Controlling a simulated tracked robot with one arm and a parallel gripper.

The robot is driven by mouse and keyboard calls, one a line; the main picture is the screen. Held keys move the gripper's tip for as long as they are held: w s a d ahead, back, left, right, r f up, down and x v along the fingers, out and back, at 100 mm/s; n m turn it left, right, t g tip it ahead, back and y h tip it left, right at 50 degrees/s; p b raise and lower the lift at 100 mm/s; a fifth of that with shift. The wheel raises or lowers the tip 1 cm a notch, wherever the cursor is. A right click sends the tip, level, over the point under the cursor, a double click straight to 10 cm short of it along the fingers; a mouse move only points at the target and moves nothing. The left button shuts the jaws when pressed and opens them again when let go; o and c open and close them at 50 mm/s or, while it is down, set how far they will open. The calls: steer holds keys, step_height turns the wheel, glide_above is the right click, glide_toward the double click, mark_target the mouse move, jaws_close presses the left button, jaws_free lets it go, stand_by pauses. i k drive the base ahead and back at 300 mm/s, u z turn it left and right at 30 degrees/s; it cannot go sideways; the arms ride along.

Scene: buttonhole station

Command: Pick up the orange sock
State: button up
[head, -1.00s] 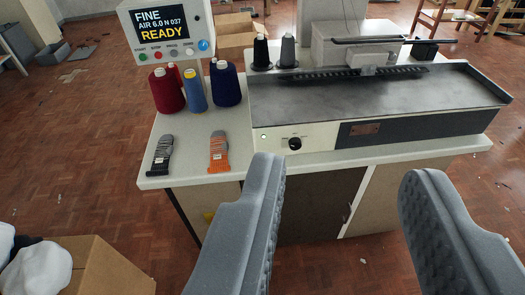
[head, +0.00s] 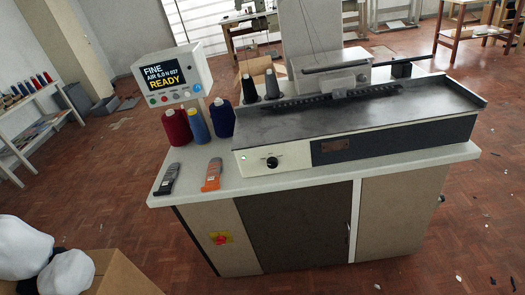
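The orange sock (head: 212,174), with grey parts at its upper end, lies flat on the left part of the pale worktop (head: 190,192), near its front edge. A dark grey sock (head: 168,179) lies to its left, apart from it. Nothing covers the orange sock. My gripper does not show in the present head view, so its fingers and their distance from the sock cannot be seen.
Red (head: 176,128), blue (head: 197,126) and navy (head: 222,119) thread cones stand behind the socks, below a display (head: 165,80). A grey-topped machine (head: 390,143) fills the worktop's right. A cardboard box (head: 118,276) with white round items stands lower left. The floor in front is clear.

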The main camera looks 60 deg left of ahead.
mark_target(214, 170)
steer(key=z, duration=1.1)
steer(key=i, duration=1.55)
steer(key=u, duration=3.1)
steer(key=i, duration=1.05)
steer(key=u, duration=0.05)
